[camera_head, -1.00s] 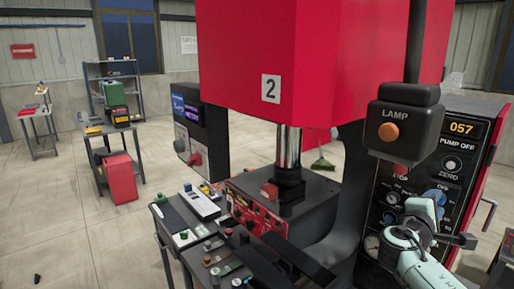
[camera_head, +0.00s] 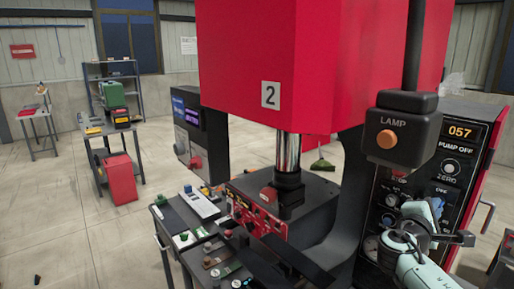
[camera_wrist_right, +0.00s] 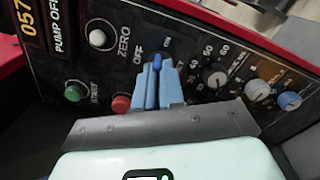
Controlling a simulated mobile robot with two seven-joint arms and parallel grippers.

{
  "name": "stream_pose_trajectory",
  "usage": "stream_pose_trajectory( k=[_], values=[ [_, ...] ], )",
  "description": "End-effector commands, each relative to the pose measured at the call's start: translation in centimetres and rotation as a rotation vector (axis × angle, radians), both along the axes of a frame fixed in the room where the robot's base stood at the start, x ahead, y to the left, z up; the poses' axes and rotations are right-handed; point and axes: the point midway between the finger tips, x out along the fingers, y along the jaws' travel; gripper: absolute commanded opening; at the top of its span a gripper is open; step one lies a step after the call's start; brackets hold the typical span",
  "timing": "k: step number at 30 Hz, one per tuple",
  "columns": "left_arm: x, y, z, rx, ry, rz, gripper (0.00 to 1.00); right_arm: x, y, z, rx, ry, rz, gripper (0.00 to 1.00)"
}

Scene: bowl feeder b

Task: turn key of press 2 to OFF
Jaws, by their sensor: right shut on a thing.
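Press 2 (camera_head: 300,60) is the large red machine with a "2" plate on its front. Its dark control panel (camera_head: 461,160) stands at the right, with a display reading 057 and PUMP OFF. My right gripper (camera_head: 437,207) is at this panel. In the right wrist view, the right gripper (camera_wrist_right: 157,82) has its light blue fingers closed on the dark blue key (camera_wrist_right: 157,62). The key's tip shows between the fingertips, by the OFF and ON marks; the fingers hide the rest, so I cannot tell its exact setting. My left gripper is not in view.
A lamp box (camera_head: 402,130) hangs left of the panel. In the wrist view, a red button (camera_wrist_right: 121,104), a green button (camera_wrist_right: 75,91) and several knobs (camera_wrist_right: 257,89) surround the fingers. A cluttered bench (camera_head: 215,250) stands left of the press. Open floor lies farther left.

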Motion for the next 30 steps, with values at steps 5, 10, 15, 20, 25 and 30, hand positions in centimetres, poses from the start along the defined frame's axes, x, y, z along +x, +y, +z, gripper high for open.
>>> stream_pose_trajectory(
  k=[5,10,15,20,25,30],
  values=[
    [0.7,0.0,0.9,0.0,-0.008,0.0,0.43,0.0,0.0,0.2,-0.069,0.086,0.0,0.0],
    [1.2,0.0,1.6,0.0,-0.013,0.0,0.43,0.0,0.0,0.2,-0.13,0.163,-0.001,0.0],
    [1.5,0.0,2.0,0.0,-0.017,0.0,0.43,0.0,0.0,0.1,-0.175,0.218,-0.001,0.0],
    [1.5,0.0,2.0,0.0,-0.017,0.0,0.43,0.0,0.0,0.0,-0.184,0.229,-0.001,0.0],
    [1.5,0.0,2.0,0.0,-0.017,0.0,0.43,0.0,0.0,0.0,-0.183,0.228,-0.001,0.0],
    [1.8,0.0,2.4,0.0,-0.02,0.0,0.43,0.0,0.0,0.1,-0.21,0.261,-0.001,0.0]
  ],
)
